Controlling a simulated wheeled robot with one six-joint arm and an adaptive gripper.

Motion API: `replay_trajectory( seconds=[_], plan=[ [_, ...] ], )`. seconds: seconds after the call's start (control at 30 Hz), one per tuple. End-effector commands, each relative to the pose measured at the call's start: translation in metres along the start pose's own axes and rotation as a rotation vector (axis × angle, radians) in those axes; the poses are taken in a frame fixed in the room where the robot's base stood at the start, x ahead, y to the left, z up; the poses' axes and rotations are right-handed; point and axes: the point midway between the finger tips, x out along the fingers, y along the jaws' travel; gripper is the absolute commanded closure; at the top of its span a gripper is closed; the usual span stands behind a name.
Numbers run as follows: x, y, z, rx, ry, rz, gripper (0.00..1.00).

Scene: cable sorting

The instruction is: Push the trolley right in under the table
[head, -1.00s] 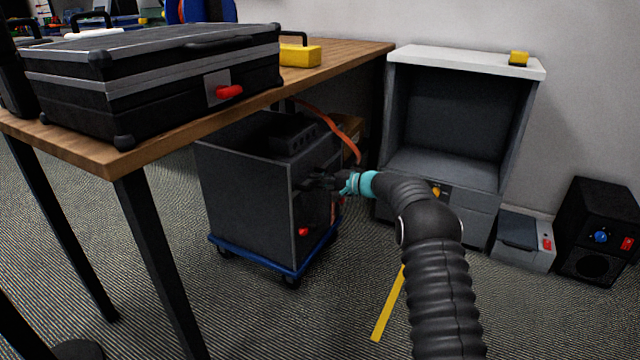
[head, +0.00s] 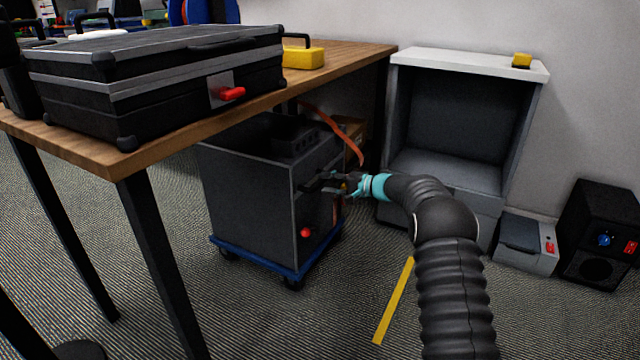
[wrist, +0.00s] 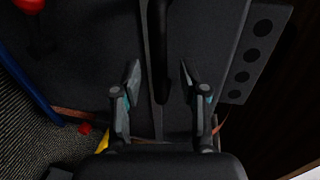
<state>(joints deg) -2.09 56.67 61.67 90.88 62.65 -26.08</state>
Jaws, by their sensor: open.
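The trolley (head: 245,195) is a dark grey open-topped box on a blue wheeled base. It stands partly under the wooden table (head: 350,62), its right-hand face towards my arm. A black handle bar (wrist: 160,45) on it shows in the wrist view. My gripper (head: 335,184) is at that face, near its upper part. In the wrist view my gripper (wrist: 160,76) is open, one finger on each side of the bar. I cannot tell whether either finger touches it. The trolley's far side is hidden.
A black case (head: 165,80) and a yellow object (head: 303,57) lie on the table. Table legs (head: 160,265) stand left of the trolley. A grey cabinet (head: 440,175) stands behind right. A yellow strip (head: 394,300) lies on the floor. An orange cable (head: 345,140) hangs behind the trolley.

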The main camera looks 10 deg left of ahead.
Motion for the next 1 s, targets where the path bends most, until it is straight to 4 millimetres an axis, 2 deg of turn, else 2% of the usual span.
replay_trajectory(
  seconds=[0.03, 0.2, 0.43, 0.6, 1.0],
  plan=[
    [-0.012, -0.001, -0.001, 0.001, 0.003, 0.0, 0.57],
    [-0.045, -0.001, 0.0, 0.0, 0.0, 0.0, 0.57],
    [-0.076, -0.001, 0.001, -0.001, -0.002, 0.0, 0.57],
    [-0.084, 0.0, 0.001, 0.0, -0.001, 0.0, 0.57],
    [-0.085, 0.0, 0.0, 0.027, 0.002, 0.002, 0.57]
  ],
)
